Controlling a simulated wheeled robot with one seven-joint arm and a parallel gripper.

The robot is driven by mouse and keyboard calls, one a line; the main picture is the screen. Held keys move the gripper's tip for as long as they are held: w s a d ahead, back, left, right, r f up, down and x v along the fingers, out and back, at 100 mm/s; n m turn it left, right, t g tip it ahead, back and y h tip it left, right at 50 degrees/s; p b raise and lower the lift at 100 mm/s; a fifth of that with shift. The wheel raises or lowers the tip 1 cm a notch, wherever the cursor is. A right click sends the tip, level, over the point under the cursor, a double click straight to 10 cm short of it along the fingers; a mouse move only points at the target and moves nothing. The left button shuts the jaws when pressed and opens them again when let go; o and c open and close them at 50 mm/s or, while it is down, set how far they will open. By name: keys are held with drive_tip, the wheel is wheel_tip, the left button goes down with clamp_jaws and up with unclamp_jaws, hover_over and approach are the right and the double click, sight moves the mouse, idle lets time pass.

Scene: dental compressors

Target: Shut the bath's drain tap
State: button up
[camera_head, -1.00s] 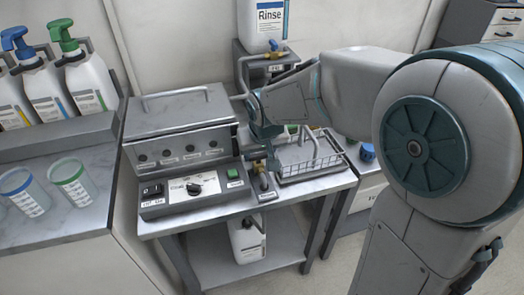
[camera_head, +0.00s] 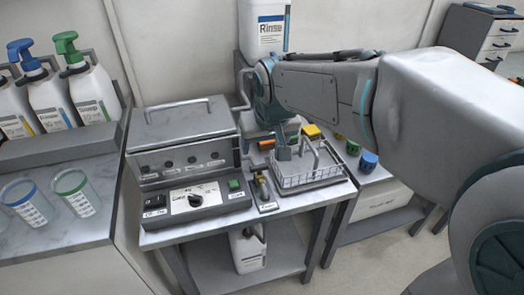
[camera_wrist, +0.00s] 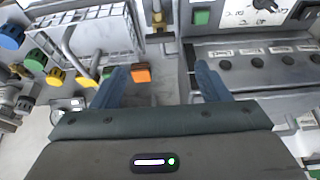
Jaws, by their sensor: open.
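The bath (camera_head: 185,145) is a grey metal box with a closed, handled lid and a front control panel with a dial and green button. Its drain tap (camera_head: 262,186), a small brass fitting with a dark lever, stands at the right of the panel above a label plate. In the wrist view the tap (camera_wrist: 158,14) shows at the top edge, partly cut off. I cannot tell the lever's exact angle. My gripper (camera_head: 284,150) is above the bench behind the tap, beside the basket, apart from the tap. In the wrist view its fingers (camera_wrist: 160,80) are spread and empty.
A wire basket (camera_head: 308,178) with a raised handle stands right of the tap. An orange block (camera_head: 266,144) lies behind the tap. A Rinse bottle (camera_head: 264,28) stands at the back. Blue and yellow knobs (camera_wrist: 60,77) show left in the wrist view. A jug (camera_head: 248,250) sits on the lower shelf.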

drive_tip(key=v, duration=0.3)
drive_tip(key=s+d+m+g+h+p, duration=0.1)
drive_tip(key=s+d+m+p, duration=0.2)
drive_tip(key=s+d+p, duration=0.5)
drive_tip(key=s+d, duration=0.5)
drive_tip(key=s, duration=0.1)
drive_tip(key=shift+f+g, duration=0.25)
drive_tip(key=shift+g, duration=0.05)
drive_tip(key=shift+w+d, duration=0.1)
drive_tip(key=shift+d, duration=0.05)
drive_tip(key=shift+c, duration=0.3)
idle(0.4)
